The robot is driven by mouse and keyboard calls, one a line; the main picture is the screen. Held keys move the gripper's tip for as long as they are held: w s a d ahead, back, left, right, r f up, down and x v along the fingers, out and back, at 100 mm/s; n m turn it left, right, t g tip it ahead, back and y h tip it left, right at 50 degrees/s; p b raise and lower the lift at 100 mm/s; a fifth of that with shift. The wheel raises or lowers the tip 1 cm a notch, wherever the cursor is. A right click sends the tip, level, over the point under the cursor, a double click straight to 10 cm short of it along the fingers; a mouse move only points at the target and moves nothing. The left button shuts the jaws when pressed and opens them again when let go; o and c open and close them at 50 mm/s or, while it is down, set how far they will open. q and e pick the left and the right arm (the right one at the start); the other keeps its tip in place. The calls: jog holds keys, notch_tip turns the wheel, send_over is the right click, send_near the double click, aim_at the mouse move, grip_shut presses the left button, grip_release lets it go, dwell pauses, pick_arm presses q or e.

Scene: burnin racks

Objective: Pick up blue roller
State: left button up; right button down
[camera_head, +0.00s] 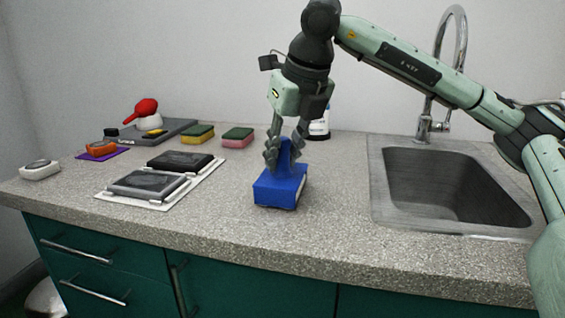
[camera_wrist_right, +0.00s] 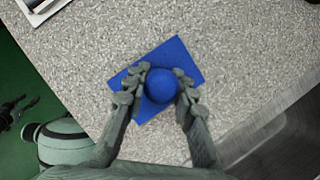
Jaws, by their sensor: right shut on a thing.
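The blue roller (camera_head: 284,157) stands upright on a blue block-shaped base (camera_head: 278,192) on the counter, left of the sink. My right gripper (camera_head: 286,150) points down with its fingers closed on both sides of the roller's upper part. In the right wrist view the roller's round top (camera_wrist_right: 161,85) sits between the two fingers (camera_wrist_right: 160,90), with the flat blue base (camera_wrist_right: 182,58) below it. I cannot tell whether the base is a separate piece. It appears to rest on the counter.
A sink (camera_head: 455,190) with a tall faucet (camera_head: 430,125) is at the right. Two dark blocks on white trays (camera_head: 205,187), two sponges (camera_head: 198,135), a red-handled item (camera_head: 141,110) and a white device (camera_head: 40,170) are at the left. A bottle (camera_head: 320,128) stands behind my gripper. The front counter is clear.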

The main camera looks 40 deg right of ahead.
jog(key=r, duration=0.4)
jog(key=shift+w+a+r, duration=0.15)
jog(key=shift+a+r, duration=0.2)
pick_arm(q)
notch_tip(320, 180, down, 3)
jog(key=shift+r+p, duration=0.2)
jog(key=shift+p, duration=0.3)
jog(key=shift+c, duration=0.3)
pick_arm(e)
jog(key=w+a+r, duration=0.3)
jog(key=a+r, duration=0.4)
jog(key=a, duration=0.3)
jog(key=shift+a, duration=0.2)
